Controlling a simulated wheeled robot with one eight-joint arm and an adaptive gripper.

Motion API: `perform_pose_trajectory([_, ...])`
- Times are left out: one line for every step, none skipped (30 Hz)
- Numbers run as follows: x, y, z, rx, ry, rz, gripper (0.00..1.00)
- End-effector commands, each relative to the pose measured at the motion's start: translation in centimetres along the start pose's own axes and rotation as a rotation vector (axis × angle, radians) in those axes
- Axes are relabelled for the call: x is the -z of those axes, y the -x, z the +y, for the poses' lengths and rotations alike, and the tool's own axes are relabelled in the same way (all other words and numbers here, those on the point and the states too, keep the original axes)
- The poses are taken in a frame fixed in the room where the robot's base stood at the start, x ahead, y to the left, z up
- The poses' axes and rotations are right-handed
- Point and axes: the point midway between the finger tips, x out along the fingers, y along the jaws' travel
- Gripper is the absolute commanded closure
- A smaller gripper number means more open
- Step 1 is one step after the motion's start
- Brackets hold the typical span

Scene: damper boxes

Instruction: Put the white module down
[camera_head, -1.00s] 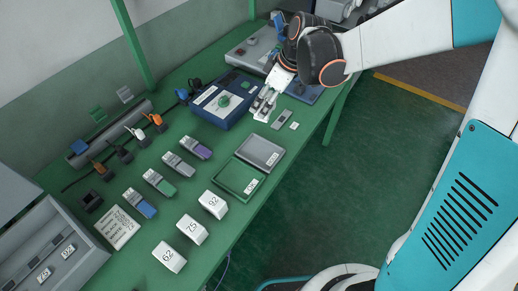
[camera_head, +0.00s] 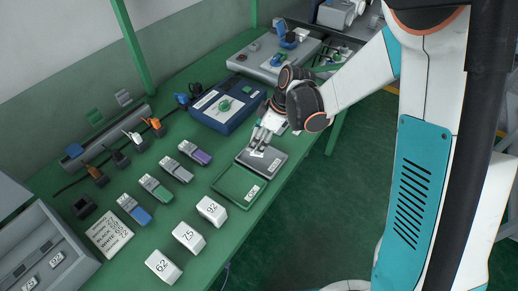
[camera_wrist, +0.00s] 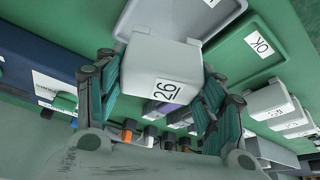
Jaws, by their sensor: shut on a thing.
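My gripper (camera_head: 258,147) is shut on the white module (camera_wrist: 162,72), a box with a dark number label that faces the wrist camera. In the wrist view, the fingers (camera_wrist: 160,95) stand on either side of it. In the head view, the module (camera_head: 257,154) is small and partly hidden by the fingers. It is over the grey tray (camera_head: 281,161), which also shows behind the module in the wrist view (camera_wrist: 205,18). I cannot tell whether it touches the tray. The green tray (camera_head: 228,182) with an OK label lies beside the grey one.
White blocks marked 62 (camera_head: 163,267), 75 (camera_head: 189,236) and 92 (camera_head: 212,209) stand at the front. Several coloured modules (camera_head: 155,187) lie to the left. A blue case (camera_head: 226,112) stands behind. The table's right edge is close to the trays.

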Motion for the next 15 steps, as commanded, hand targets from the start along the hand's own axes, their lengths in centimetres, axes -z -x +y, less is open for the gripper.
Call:
perform_pose_trajectory([-0.1, -0.3, 0.0, 0.000, 0.000, 0.000, 0.80])
perform_pose_trajectory([-0.1, -0.4, 0.0, 0.000, 0.000, 0.000, 0.80])
perform_pose_trajectory([-0.2, -0.6, 0.0, 0.000, 0.000, 0.000, 0.80])
perform_pose_trajectory([-0.3, -0.8, 0.0, 0.000, 0.000, 0.000, 0.80])
perform_pose_trajectory([-0.4, -1.0, 0.0, 0.000, 0.000, 0.000, 0.80])
perform_pose_trajectory([-0.6, -1.4, 0.0, 0.000, 0.000, 0.000, 0.80])
perform_pose_trajectory([-0.8, -1.9, 0.0, 0.000, 0.000, 0.000, 0.80])
perform_pose_trajectory([-0.9, -2.3, 0.0, 0.000, 0.000, 0.000, 0.80])
perform_pose_trajectory([-1.2, -2.9, 0.0, 0.000, 0.000, 0.000, 0.80])
perform_pose_trajectory([-1.4, -3.4, 0.0, 0.000, 0.000, 0.000, 0.80])
perform_pose_trajectory([-1.5, -3.7, 0.0, 0.000, 0.000, 0.000, 0.80])
perform_pose_trajectory([-1.7, -4.1, 0.0, 0.000, 0.000, 0.000, 0.80])
perform_pose_trajectory([-1.8, -4.3, 0.0, 0.000, 0.000, 0.000, 0.80])
perform_pose_trajectory([-1.8, -4.3, 0.0, 0.000, 0.000, 0.000, 0.80])
perform_pose_trajectory([-1.8, -4.3, 0.0, 0.000, 0.000, 0.000, 0.80])
